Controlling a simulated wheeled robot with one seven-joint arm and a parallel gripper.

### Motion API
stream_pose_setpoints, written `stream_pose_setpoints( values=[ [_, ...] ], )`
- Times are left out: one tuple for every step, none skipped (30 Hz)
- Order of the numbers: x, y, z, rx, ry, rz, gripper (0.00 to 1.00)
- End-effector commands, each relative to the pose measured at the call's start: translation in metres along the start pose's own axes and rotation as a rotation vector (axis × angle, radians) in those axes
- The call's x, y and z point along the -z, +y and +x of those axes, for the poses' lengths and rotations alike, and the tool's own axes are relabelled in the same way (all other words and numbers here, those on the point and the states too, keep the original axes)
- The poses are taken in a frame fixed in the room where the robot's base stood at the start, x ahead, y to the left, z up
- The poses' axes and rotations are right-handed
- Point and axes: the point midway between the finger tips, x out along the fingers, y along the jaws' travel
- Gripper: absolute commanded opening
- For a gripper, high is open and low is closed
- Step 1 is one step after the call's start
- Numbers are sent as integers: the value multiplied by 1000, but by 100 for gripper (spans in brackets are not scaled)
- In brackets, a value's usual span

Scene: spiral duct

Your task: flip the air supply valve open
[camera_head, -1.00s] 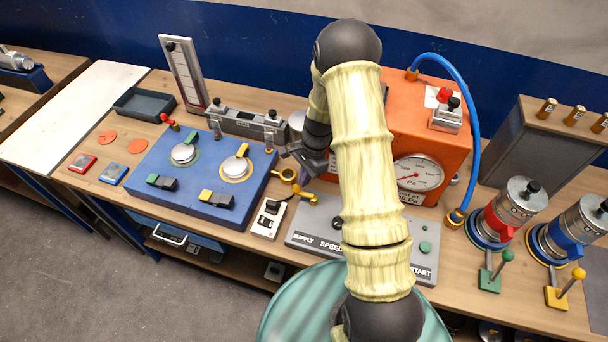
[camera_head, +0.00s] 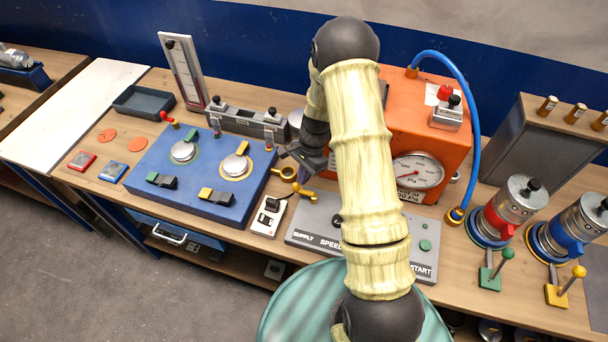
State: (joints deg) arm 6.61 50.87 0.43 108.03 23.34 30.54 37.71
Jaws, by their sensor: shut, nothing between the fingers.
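My gripper (camera_head: 284,153) is shut and empty, just above and behind the yellow ring, beside the right edge of the blue box (camera_head: 205,205). I cannot tell whether it touches anything. My arm hides part of the grey panel and the orange box's left side.
The orange box (camera_head: 432,135) with a round gauge (camera_head: 418,170) stands behind my arm. A white switch block (camera_head: 268,216) sits in front of the lever. A blue hose (camera_head: 476,120) arcs at right. Red (camera_head: 498,218) and blue (camera_head: 570,235) canisters stand further right.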

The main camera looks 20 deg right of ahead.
Motion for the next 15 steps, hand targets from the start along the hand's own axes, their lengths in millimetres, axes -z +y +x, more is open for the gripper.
stream_pose_setpoints(
  values=[
    [-1, 0, 0, -2, 0, -7, 0],
    [-1, 0, 0, -3, -1, -12, 0],
    [-1, 0, 0, -4, -1, -17, 0],
    [-1, 0, 0, -5, -1, -22, 0],
    [-2, 0, 1, -7, -1, -26, 0],
    [-2, 0, 1, -8, -1, -32, 0],
    [-2, 0, 1, -10, -1, -37, 0],
    [-3, 0, 1, -11, -1, -44, 0],
    [-3, 0, 1, -14, -1, -54, 0],
    [-4, 0, 1, -16, -1, -63, 0],
    [-4, 0, 2, -19, -1, -74, 0],
    [-5, 0, 2, -23, -1, -90, 0],
    [-5, 0, 2, -25, -1, -103, 0],
    [-6, 0, 2, -29, -1, -116, 0],
    [-7, 0, 3, -34, -1, -139, 0]
  ],
)
